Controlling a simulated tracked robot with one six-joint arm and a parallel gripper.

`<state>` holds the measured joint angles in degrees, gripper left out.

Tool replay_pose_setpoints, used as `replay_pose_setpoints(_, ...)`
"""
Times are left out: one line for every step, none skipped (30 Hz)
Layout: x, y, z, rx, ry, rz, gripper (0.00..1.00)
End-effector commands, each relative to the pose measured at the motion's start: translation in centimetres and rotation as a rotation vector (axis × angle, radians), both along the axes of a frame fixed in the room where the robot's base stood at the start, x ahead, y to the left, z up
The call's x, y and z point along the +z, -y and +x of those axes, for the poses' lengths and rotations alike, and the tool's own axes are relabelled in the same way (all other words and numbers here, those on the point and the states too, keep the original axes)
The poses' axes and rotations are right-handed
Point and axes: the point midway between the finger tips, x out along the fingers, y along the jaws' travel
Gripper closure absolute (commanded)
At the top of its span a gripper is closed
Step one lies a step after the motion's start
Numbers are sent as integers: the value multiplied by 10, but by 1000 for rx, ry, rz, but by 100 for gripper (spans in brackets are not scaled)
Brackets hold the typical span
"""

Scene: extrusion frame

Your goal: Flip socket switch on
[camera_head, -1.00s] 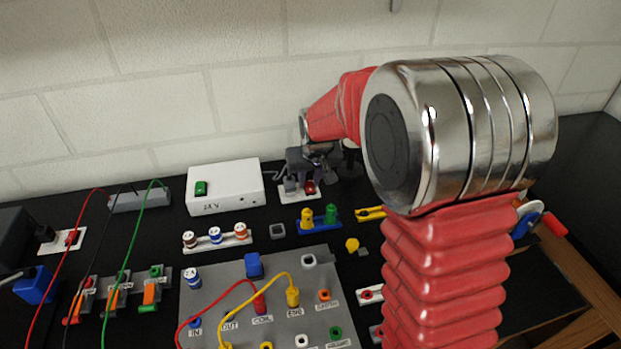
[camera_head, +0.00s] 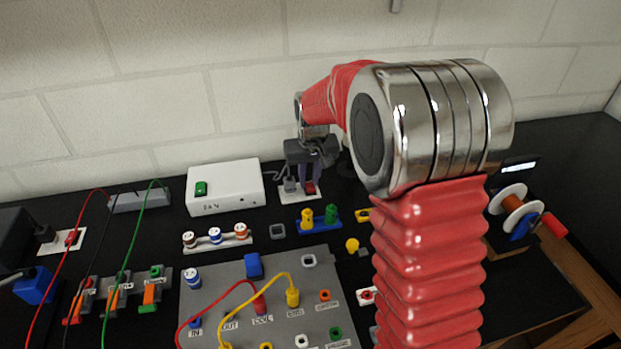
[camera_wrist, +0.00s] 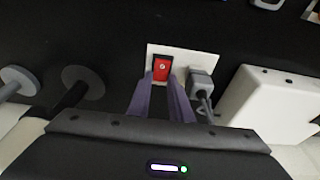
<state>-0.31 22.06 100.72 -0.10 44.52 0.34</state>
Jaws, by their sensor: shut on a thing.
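The socket is a white plate (camera_head: 290,197) on the black bench, right of the white box. It carries a red rocker switch (camera_wrist: 162,66) and a grey plug (camera_wrist: 202,82) beside it. My gripper (camera_wrist: 160,80) points down at the plate, with its purple fingers on either side of the switch. It is shut on the switch, whose near part is partly hidden by the fingertips. In the head view my gripper (camera_head: 309,182) stands over the right part of the plate. I cannot tell the switch's tilt.
The white box (camera_head: 226,187) with a green switch stands left of the socket. Yellow and green terminals (camera_head: 319,217) sit in front. A grey panel (camera_head: 225,292) with red and yellow leads lies nearer. A wire spool (camera_head: 514,205) is at the right.

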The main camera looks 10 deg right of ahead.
Motion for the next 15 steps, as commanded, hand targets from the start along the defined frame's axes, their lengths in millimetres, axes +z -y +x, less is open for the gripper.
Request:
replay_pose_setpoints(-1,0,1,0,-21,0,100)
replay_pose_setpoints(-1,0,2,0,-33,0,100)
replay_pose_setpoints(-2,0,3,0,-51,0,100)
replay_pose_setpoints(-1,0,3,0,-62,0,100)
replay_pose_setpoints(-1,0,3,0,-74,0,100)
replay_pose_setpoints(-2,0,4,0,-88,0,100)
replay_pose_setpoints(-2,0,4,0,-97,0,100)
replay_pose_setpoints(-2,0,4,0,-106,0,100)
replay_pose_setpoints(-2,0,4,0,-113,0,100)
replay_pose_setpoints(-1,0,4,0,-117,0,100)
replay_pose_setpoints(-1,0,4,0,-120,0,100)
replay_pose_setpoints(-1,0,4,0,-124,0,100)
replay_pose_setpoints(-1,0,4,0,-125,0,100)
replay_pose_setpoints(-1,0,4,0,-125,0,100)
replay_pose_setpoints(-1,0,4,0,-125,0,100)
